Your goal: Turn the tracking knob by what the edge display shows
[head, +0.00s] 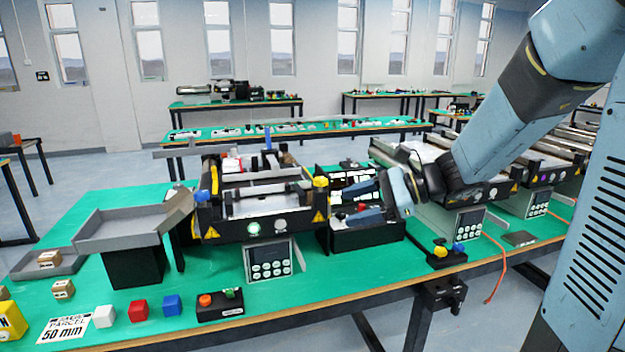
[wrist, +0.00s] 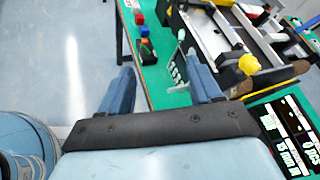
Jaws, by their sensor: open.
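The mini conveyor (head: 265,225) stands mid-table, with a yellow knob (head: 320,183) at its right front corner and a blue knob (head: 201,196) at its left. I cannot tell by label which is the tracking knob. The yellow knob also shows in the wrist view (wrist: 249,65), right of my fingers. A dark display with white marks (head: 352,172) stands right of the conveyor, partly behind my gripper; it shows at the right in the wrist view (wrist: 288,135), its text too small and tilted to read surely. My gripper (head: 352,203) is open and empty, apart from the knobs (wrist: 160,85).
A keypad box (head: 270,262) hangs at the conveyor's front. A black box with an orange button (head: 218,304), coloured cubes (head: 138,310) and a grey tray (head: 120,225) stand to the left. A small box with yellow and blue buttons (head: 446,256) stands to the right.

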